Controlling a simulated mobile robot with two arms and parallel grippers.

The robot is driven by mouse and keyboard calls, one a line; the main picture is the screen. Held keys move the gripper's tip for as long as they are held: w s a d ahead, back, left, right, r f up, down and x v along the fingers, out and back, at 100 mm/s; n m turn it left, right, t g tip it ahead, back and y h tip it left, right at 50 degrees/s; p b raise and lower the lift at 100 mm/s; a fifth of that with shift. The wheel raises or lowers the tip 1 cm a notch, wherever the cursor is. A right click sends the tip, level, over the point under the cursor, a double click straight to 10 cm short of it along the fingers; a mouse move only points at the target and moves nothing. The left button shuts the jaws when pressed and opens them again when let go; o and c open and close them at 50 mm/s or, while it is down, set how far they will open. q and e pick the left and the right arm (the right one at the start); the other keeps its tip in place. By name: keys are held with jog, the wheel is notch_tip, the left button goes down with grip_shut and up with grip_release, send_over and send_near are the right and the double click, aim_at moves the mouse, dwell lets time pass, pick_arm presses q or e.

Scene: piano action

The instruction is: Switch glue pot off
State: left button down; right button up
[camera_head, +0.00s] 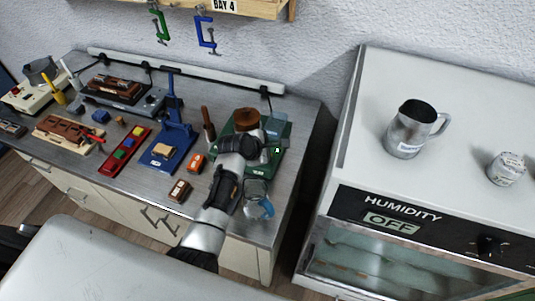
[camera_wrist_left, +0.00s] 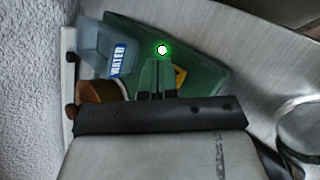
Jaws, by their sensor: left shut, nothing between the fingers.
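The glue pot has a green base (camera_head: 283,160) and a brown top (camera_head: 246,117), and stands at the right end of the metal bench. In the left wrist view its green base (camera_wrist_left: 205,72) lies ahead, with the copper-brown pot (camera_wrist_left: 98,91) at left. My right gripper is out of view.
A blue-grey container labelled WATER (camera_wrist_left: 105,45) stands beside the pot. A glass jar (camera_head: 259,207) is near the bench front. A blue press (camera_head: 175,130) and small blocks are to the left. The humidity cabinet (camera_head: 345,190) stands to the right, across a gap.

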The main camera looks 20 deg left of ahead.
pick_arm(q)
jog(key=shift+f, duration=0.15)
jog(key=shift+f, duration=0.4)
dwell(0.5)
jog(key=shift+r+p, duration=0.6)
jog(key=shift+p, duration=0.35)
